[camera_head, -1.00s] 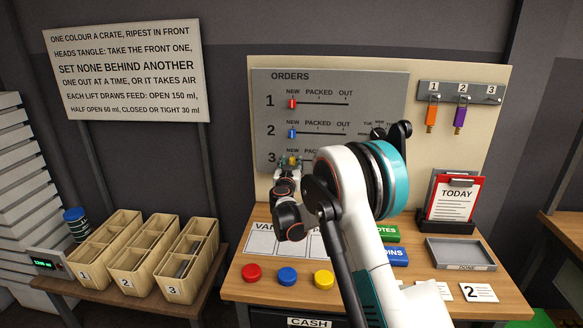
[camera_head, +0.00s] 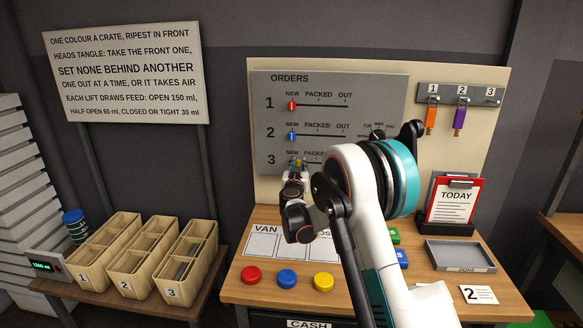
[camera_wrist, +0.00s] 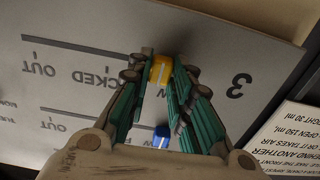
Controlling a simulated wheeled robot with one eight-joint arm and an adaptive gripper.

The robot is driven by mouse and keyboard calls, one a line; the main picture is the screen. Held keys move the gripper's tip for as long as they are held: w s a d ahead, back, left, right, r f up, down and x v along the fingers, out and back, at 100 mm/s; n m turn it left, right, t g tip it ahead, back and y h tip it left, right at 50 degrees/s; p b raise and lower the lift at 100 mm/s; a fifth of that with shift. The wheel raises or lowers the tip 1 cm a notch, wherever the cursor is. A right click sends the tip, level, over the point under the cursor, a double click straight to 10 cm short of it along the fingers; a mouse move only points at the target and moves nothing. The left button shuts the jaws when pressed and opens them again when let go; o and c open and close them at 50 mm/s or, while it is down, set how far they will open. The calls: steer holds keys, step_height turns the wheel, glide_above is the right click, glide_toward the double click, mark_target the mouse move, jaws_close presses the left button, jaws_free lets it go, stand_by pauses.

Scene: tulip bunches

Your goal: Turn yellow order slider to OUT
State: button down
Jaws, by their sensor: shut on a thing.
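The yellow order slider (camera_wrist: 160,69) sits on row 3 of the grey orders board (camera_head: 335,88). My gripper (camera_wrist: 163,76) is shut on it, one finger on each side, in the wrist view. In the head view, my gripper (camera_head: 298,163) is at the left part of row 3, slightly right of the line of the red and blue sliders.
The blue slider (camera_head: 291,134) on row 2 and the red slider (camera_head: 292,105) on row 1 stand at NEW. Below are red (camera_head: 252,275), blue (camera_head: 287,278) and yellow (camera_head: 323,281) buttons on the table. A dial (camera_head: 377,135) is on the board's right side.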

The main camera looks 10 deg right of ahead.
steer(key=s+d, duration=0.2)
steer(key=d, duration=0.5)
steer(key=s+d, duration=0.2)
steer(key=d, duration=0.5)
steer(key=shift+s+d, duration=0.2)
steer(key=shift+s, duration=0.15)
steer(key=c, duration=1.4)
jaws_free()
steer(key=shift+c, duration=0.2)
steer(key=v, duration=1.2)
steer(key=shift+r, duration=0.1)
